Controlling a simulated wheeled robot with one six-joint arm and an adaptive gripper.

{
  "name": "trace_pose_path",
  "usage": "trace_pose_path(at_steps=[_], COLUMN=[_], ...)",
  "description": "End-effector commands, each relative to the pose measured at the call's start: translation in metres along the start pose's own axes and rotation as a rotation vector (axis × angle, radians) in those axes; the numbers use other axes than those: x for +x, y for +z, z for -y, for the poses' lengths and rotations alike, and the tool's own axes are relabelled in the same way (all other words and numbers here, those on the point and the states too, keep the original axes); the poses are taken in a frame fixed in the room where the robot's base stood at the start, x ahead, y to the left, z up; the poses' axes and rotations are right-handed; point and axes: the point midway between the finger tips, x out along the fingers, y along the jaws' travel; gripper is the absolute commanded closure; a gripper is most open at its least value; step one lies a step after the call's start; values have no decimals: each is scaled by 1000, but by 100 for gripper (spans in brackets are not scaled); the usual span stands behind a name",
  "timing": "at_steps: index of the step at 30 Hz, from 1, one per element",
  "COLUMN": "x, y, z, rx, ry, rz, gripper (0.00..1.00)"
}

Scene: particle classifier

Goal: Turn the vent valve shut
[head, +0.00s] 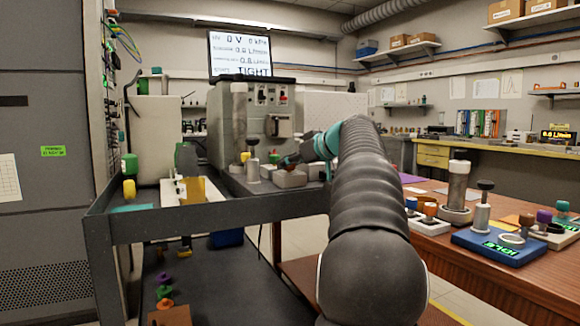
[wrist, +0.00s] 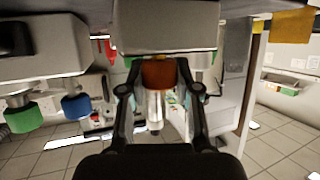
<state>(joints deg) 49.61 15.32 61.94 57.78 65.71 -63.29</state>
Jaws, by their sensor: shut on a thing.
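In the wrist view, my gripper (wrist: 159,88) has its two dark fingers closed around an orange-brown round knob (wrist: 158,73). The knob joins a pale grey block (wrist: 165,30). No label in view names it as the vent valve. In the head view, my gripper (head: 290,160) is small and dark at the end of my arm, just in front of the grey machine (head: 228,125) and above the small grey blocks on the bench. The knob cannot be made out there.
In the wrist view, green (wrist: 24,118) and blue (wrist: 76,106) knobs are left of my gripper. The head view shows a screen (head: 240,55) reading "TIGHT" behind the machine. A wooden table (head: 480,280) with a blue device (head: 499,245) stands right of my arm.

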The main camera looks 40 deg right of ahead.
Motion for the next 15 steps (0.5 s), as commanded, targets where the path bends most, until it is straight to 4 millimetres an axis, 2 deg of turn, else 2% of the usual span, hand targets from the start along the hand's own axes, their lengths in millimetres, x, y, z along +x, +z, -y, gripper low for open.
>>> trace_pose_path(at_steps=[15], x=[0], y=[-4], z=[3], rx=[157], ry=[383], rz=[-2], gripper=[100])
